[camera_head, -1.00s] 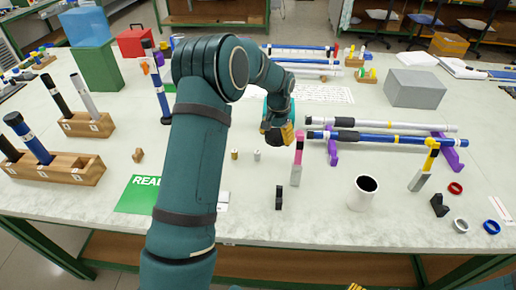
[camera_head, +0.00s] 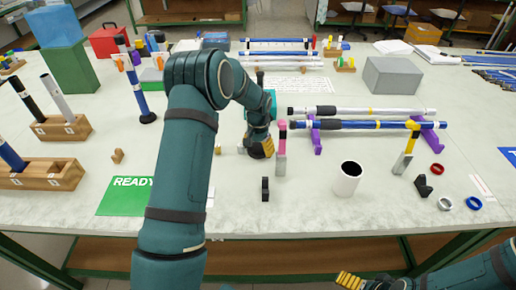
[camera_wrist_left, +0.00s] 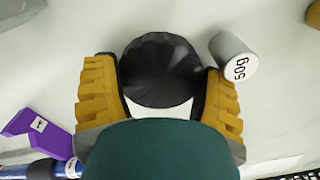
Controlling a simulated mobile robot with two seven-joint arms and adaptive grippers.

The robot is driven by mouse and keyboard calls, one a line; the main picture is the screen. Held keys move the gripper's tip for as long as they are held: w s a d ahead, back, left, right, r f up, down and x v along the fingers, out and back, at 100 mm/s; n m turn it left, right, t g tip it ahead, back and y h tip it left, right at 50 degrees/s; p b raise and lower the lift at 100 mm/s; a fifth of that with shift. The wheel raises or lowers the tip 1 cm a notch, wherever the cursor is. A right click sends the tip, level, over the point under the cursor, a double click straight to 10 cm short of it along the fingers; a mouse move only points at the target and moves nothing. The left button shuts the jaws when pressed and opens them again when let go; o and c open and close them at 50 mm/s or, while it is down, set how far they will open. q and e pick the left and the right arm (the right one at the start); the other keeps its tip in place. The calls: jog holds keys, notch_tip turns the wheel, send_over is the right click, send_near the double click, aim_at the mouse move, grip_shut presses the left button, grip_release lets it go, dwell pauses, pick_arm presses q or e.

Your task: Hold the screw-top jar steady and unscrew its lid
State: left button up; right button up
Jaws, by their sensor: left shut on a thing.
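The screw-top jar shows in the left wrist view as a round, ridged black lid (camera_wrist_left: 160,70), seen from above. My left gripper (camera_wrist_left: 162,98) has its yellow fingers on both sides of it and is shut on the jar. The lid hides most of the jar's body. In the head view my left gripper (camera_head: 261,149) is low over the table, and it mostly covers the jar. My right gripper (camera_head: 350,281) shows only as yellow finger parts at the bottom edge, apart from the jar; its opening is not clear.
A 50g weight (camera_wrist_left: 234,57) stands close beside the jar. A pink-topped grey piece (camera_head: 281,160) stands just right of my left gripper. A white cup (camera_head: 347,178) stands further right. Rods lie on purple supports (camera_head: 438,143) behind.

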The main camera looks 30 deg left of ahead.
aim_at(258, 148)
pick_arm(q)
jog(key=shift+f, duration=0.15)
jog(key=o, duration=1.2)
notch_tip(258, 148, up, 8)
jog(key=shift+f+p, duration=0.1)
jog(key=shift+p, duration=0.75)
